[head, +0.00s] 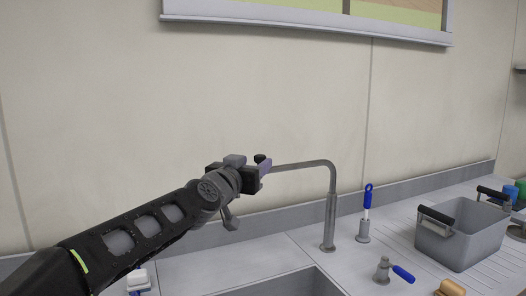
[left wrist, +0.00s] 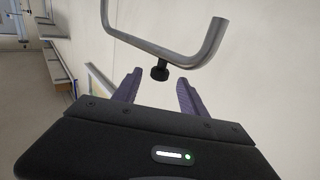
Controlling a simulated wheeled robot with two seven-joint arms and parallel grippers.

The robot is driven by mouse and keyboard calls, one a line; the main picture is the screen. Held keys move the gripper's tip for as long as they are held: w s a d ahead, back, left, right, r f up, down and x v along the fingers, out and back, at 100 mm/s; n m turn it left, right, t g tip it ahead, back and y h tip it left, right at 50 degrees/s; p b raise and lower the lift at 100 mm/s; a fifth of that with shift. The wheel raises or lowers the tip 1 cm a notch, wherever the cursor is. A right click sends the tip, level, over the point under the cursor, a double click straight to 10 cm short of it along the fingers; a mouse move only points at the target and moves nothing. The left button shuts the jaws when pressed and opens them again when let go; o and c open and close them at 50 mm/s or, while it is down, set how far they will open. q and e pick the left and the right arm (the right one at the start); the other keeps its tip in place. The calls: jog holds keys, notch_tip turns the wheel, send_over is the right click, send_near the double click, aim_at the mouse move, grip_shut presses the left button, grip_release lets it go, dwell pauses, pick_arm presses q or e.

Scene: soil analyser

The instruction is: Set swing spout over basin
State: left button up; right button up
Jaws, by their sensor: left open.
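The swing spout (head: 331,205) is a grey metal tube. It rises upright from the counter behind the basin and bends to a level arm reaching left. The basin (head: 290,284) shows only in part at the bottom edge. My left gripper (head: 264,166) is at the free left end of the spout's arm, with its jaws open. In the left wrist view, the spout (left wrist: 160,47) crosses ahead of the two lilac fingers. Its small black knob (left wrist: 160,72) lines up with the gap between the fingertips; I cannot tell whether it touches them. My right gripper is out of view.
A blue-handled brush (head: 367,200) stands right of the spout. A tap with a blue lever (head: 383,270) is in front. A grey tub with black handles (head: 462,240) sits on the ribbed drainer at right. A white and blue item (head: 138,281) lies at left.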

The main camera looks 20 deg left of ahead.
pick_arm(q)
jog(key=shift+w, duration=0.1)
jog(key=shift+r, duration=0.1)
jog(key=w+p, duration=0.1)
jog(key=w, duration=0.6)
jog(key=shift+w+a+p, duration=0.2)
jog(key=shift+w+p, duration=0.1)
jog(key=shift+p, duration=0.05)
grip_shut()
dwell(0.4)
dwell(0.9)
